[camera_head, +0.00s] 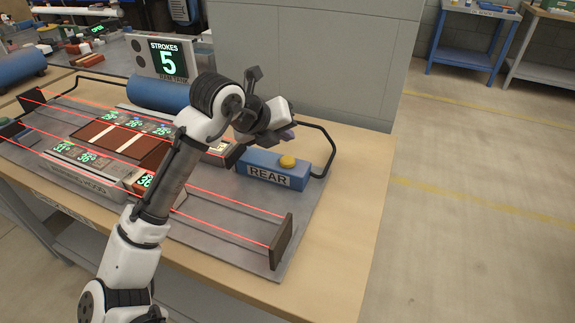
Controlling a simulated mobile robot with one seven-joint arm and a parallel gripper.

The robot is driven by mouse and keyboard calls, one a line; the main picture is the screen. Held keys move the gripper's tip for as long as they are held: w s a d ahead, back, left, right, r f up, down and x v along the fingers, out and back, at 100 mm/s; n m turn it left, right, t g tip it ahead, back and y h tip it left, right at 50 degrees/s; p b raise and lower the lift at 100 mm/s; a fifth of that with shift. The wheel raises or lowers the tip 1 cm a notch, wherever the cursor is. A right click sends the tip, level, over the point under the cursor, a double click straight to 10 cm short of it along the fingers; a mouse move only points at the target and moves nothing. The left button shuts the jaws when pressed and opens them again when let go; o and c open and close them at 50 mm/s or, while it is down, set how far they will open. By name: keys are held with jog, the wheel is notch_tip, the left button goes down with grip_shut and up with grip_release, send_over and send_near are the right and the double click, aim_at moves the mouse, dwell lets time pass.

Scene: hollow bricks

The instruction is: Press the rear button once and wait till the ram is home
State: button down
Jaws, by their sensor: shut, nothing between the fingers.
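The rear button is a yellow cap (288,161) on top of a blue box labelled REAR (268,170), near the right end of the bench. My gripper (290,134) is shut and empty, above and close to the yellow cap, with a visible gap between them in the picture. The ram cannot be made out with certainty, as my arm covers part of the machine. A sign (168,55) behind reads STROKES 5.
Red beams run along the grey machine plate (235,200) to a dark upright post (282,242). A black bar (328,150) curves behind the blue box. Wooden bench top (350,220) is bare at the right.

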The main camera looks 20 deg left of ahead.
aim_at(284, 162)
jog(key=shift+f+b, duration=1.1)
jog(key=shift+f, duration=0.65)
dwell(0.6)
jog(key=shift+f+b, duration=0.45)
jog(key=shift+b, duration=0.05)
jog(key=shift+f+b, duration=0.5)
dwell(0.5)
jog(key=shift+r, duration=0.1)
jog(key=shift+r+p, duration=0.55)
jog(key=shift+r, duration=0.3)
jog(key=shift+r, duration=0.1)
jog(key=shift+r+p, duration=1.6)
jog(key=shift+r, duration=0.85)
